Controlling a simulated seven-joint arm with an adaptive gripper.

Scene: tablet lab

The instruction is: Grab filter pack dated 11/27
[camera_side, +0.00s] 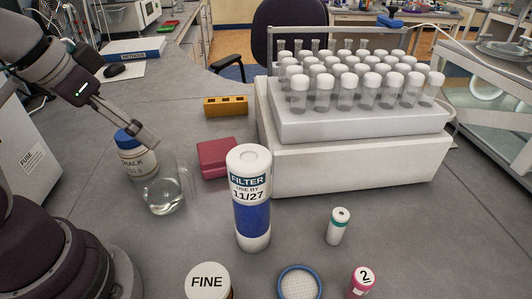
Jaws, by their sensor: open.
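The filter pack (251,200) is an upright white cylinder with a blue band. Its label reads "FILTER USE BY 11/27". It stands on the grey bench near the middle of the view. My gripper (150,140) is at the left, up and to the left of the filter pack and apart from it. It is open and points down and to the right, in front of the chalk jar in the picture. I see nothing held in it.
A glass beaker (163,195) with clear liquid and a blue-lidded chalk jar (133,158) stand by my gripper. A red box (216,158) lies behind the pack. A white rack unit (350,155) stands behind right. A small vial (339,226), a FINE jar (209,281) and a blue-rimmed mesh dish (299,284) are nearby.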

